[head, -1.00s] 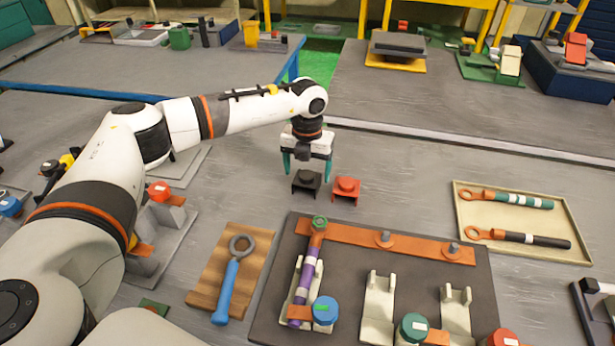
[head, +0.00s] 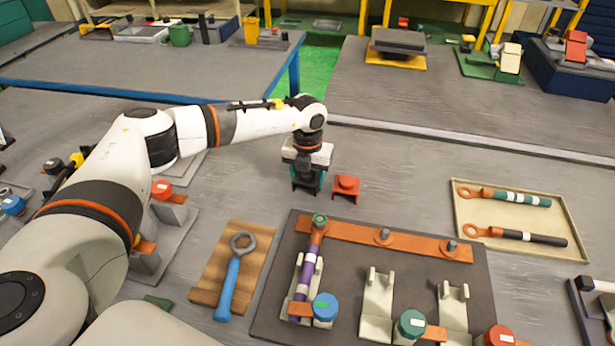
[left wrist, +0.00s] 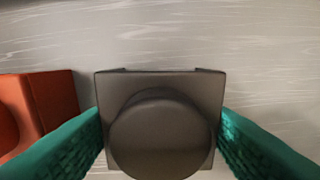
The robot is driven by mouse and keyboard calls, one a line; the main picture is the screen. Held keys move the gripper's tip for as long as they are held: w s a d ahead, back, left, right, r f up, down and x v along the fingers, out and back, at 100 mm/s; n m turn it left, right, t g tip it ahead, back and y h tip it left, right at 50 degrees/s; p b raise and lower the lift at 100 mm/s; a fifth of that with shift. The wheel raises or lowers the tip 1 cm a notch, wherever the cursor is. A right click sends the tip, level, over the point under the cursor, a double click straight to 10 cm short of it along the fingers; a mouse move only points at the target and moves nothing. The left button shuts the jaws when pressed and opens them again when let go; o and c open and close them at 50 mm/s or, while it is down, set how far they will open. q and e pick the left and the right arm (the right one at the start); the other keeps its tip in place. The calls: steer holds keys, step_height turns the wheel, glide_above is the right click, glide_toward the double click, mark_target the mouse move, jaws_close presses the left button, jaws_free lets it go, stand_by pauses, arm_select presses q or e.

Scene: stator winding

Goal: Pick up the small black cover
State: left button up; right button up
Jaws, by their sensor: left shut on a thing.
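The small black cover (head: 306,183) is on the grey table, partly hidden by my left gripper. In the left wrist view the black cover (left wrist: 160,86) shows from above, square with a round knob, between the two green fingers. My left gripper (head: 308,178) points straight down over it. In the left wrist view my left gripper (left wrist: 160,140) is shut on the cover, one finger against each side. My right gripper is not in view.
A red cover (head: 346,188) stands close on the right of the black one; the red cover also shows in the left wrist view (left wrist: 50,100). A dark fixture board (head: 345,290) lies in front. A blue-handled wrench (head: 230,280) and a tray with two tools (head: 462,225) lie to either side.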

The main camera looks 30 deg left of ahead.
arm_select(q)
steer(key=shift+r, duration=0.1)
step_height(320, 180, up, 10)
steer(key=shift+f+b, duration=0.1)
steer(key=shift+b, duration=0.8)
